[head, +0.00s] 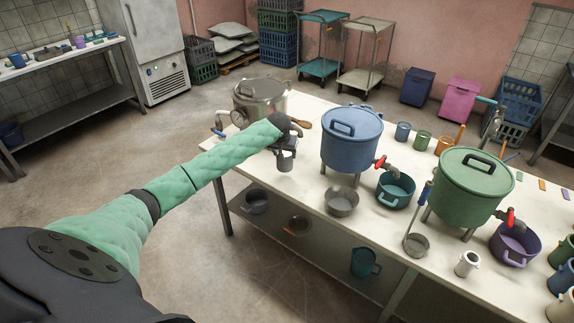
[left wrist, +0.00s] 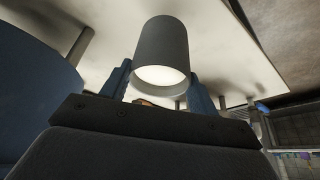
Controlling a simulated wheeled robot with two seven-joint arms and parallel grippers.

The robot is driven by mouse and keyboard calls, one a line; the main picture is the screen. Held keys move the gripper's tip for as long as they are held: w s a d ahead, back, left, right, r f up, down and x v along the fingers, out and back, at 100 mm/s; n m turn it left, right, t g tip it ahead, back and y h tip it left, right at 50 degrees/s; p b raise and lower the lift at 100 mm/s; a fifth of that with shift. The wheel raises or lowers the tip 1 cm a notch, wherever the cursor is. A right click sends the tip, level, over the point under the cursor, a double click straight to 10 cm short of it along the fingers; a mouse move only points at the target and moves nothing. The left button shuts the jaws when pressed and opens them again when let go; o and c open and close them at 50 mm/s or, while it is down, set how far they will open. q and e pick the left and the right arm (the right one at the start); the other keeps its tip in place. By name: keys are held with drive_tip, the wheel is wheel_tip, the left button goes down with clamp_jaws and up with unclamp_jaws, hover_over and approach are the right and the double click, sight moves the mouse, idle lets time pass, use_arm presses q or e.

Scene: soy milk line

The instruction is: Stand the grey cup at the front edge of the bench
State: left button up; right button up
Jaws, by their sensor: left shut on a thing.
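The grey cup (head: 286,163) is in my left gripper (head: 284,147), over the front left part of the bench (head: 265,182). It looks upright in the head view. I cannot tell whether its base touches the bench top. In the left wrist view the grey cup (left wrist: 163,45) sits between the two fingers of my left gripper (left wrist: 160,82), which are shut on it, with its rim towards the camera. My right gripper is not in view.
A steel pot (head: 260,97) with a gauge stands behind the cup, and a blue urn (head: 350,143) stands to its right. A grey bowl (head: 341,201) is nearer the front edge. Bench top left of the bowl looks clear.

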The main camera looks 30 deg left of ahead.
sight(284, 163)
use_arm(q)
drive_tip(key=shift+f+p, duration=0.75)
drive_tip(key=shift+f, duration=2)
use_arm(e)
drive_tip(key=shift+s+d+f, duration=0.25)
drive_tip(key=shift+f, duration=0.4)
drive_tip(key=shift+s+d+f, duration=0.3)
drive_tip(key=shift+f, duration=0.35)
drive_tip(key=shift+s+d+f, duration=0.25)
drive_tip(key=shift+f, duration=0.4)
use_arm(q)
drive_tip(key=o, duration=1.4)
drive_tip(key=shift+f, duration=0.1)
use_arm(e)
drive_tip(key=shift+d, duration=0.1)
use_arm(q)
drive_tip(key=shift+o, duration=0.2)
